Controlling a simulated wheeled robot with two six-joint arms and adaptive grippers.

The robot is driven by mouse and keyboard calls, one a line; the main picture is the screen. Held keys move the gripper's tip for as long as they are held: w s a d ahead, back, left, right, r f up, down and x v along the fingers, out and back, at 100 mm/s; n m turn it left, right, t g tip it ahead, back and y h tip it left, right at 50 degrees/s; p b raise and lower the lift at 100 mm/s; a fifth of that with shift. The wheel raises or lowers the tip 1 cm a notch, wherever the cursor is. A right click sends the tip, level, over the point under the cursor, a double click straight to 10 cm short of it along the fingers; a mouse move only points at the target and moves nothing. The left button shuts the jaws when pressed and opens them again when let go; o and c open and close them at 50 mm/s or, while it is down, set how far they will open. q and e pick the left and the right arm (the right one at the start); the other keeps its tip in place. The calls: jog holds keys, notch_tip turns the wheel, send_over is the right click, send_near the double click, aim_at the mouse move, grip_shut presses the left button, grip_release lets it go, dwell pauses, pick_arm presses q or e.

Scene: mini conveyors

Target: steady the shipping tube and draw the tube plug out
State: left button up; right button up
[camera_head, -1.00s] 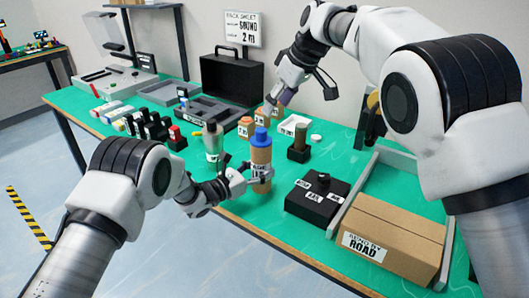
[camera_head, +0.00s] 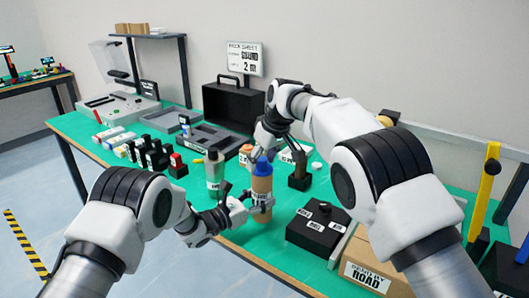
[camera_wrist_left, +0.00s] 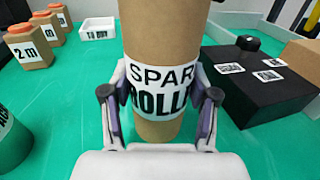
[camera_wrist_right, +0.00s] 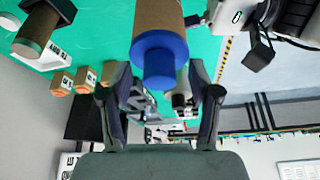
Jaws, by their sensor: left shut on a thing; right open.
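The shipping tube (camera_head: 262,188) is a brown cardboard cylinder standing upright near the table's front edge. Its label reads "SPAR ROLL" in the left wrist view (camera_wrist_left: 160,88). The blue tube plug (camera_head: 263,166) sits in its top end. My left gripper (camera_head: 247,206) is shut around the tube's labelled lower part, one finger on each side. My right gripper (camera_head: 263,152) is open, close above and behind the plug. In the right wrist view the plug (camera_wrist_right: 160,60) lies ahead between the open fingers, apart from them.
A grey-green bottle (camera_head: 214,172) stands just left of the tube. A dark stand with a brown cylinder (camera_head: 300,172) is to the right. A black box with labels (camera_head: 318,228) and a cardboard carton (camera_head: 368,262) are at right front. A black case (camera_head: 232,104) stands behind.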

aim_at(262, 158)
pick_arm(q)
jog(key=shift+s+f, duration=0.1)
jog(key=shift+f, duration=0.15)
pick_arm(e)
jog(key=shift+c, duration=0.4)
grip_shut()
jog(key=shift+r, duration=2.25)
pick_arm(q)
jog(key=o, duration=1.2)
jog(key=shift+c, duration=0.2)
jog(key=shift+o, duration=0.7)
jog(key=shift+w, duration=0.2)
pick_arm(e)
jog(key=shift+w+f, duration=0.1)
jog(key=shift+w, duration=0.05)
